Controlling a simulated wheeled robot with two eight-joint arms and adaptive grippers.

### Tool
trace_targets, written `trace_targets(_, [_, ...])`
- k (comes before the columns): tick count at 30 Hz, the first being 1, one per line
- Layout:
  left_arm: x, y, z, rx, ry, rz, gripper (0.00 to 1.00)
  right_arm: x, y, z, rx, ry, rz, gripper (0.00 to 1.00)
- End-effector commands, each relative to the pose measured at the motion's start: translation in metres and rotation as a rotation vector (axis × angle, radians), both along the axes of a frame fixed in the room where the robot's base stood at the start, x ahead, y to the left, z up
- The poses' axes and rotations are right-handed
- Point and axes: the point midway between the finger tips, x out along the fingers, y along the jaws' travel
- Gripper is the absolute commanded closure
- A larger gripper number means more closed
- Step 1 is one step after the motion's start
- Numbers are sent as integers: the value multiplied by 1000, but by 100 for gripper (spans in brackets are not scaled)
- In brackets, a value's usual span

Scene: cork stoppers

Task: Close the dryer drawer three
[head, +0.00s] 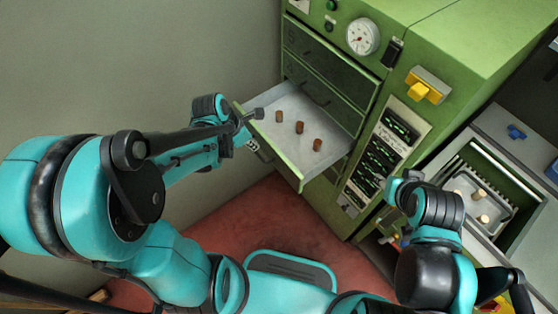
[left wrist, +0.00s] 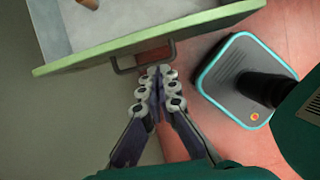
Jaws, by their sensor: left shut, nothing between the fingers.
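The open dryer drawer (head: 276,152) juts out of the green dryer, below two shut drawer fronts (head: 330,55). Three brown corks (head: 299,128) stand on its pale floor. In the left wrist view, the drawer's green front edge (left wrist: 95,58) crosses the top, with its dark handle (left wrist: 143,62) below it. My left gripper (left wrist: 158,76) is shut and empty, with its tips close to the handle. Whether they touch it is unclear. In the head view, my left gripper (head: 252,118) is beside the drawer's outer left corner. My right arm is at the lower right; its fingers are not visible.
The dryer (head: 470,40) carries a gauge (head: 363,36), a yellow switch (head: 427,85) and lit displays. At right, a counter holds a tray (head: 515,212) with pale corks. Red floor (head: 285,220) lies below the drawer, and a plain wall stands left.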

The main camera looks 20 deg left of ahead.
Motion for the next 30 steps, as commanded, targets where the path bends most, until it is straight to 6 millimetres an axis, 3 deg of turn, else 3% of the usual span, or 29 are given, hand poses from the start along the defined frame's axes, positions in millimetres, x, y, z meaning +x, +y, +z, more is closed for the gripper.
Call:
trace_targets(5, [4, -1, -13, -33, 24, 68, 100, 0, 0, -4, 0, 0, 0, 60])
trace_targets(19, [26, -18, -85, -29, 21, 64, 100, 0, 0, -40, 0, 0, 0, 60])
trace_targets(30, [31, -22, -97, -30, 22, 65, 100, 0, 0, -44, 0, 0, 0, 60])
